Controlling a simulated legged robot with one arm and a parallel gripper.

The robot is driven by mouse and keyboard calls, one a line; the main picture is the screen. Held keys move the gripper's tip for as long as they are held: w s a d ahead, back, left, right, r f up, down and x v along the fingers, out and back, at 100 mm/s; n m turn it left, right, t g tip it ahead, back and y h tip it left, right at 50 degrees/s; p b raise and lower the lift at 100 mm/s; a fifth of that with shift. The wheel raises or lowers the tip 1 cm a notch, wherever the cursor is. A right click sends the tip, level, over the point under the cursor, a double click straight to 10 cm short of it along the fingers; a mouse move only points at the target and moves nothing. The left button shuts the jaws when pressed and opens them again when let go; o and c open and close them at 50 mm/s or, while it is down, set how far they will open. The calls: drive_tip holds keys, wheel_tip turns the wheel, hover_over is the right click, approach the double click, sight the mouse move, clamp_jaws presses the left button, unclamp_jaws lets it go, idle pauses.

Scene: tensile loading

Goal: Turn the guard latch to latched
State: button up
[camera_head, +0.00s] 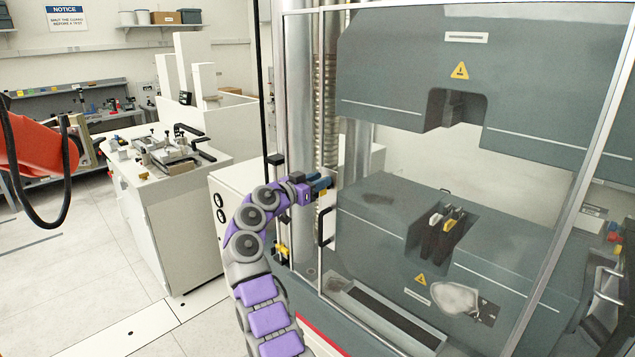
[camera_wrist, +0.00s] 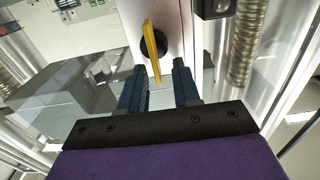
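The guard latch (camera_wrist: 150,36) is a yellow lever on a round black hub, mounted on a pale upright panel. In the wrist view it stands nearly upright, tilted slightly, its lower end reaching toward the gap between my fingertips. My gripper (camera_wrist: 159,72) is open, with one blue finger on each side of that lower end. Gaps show on both sides, and I see no clear contact. In the head view my gripper (camera_head: 322,185) is at the guard's left post; I cannot make out the latch clearly there.
The clear guard door has a black handle (camera_head: 325,226) just below my gripper. Behind it stands the grey testing machine with an upper block (camera_head: 400,70) and a lower block (camera_head: 370,215). A white bench (camera_head: 180,235) with fixtures stands to the left. Floor is free at the lower left.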

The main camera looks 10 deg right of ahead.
drive_tip(key=shift+s+r, duration=0.1)
clamp_jaws()
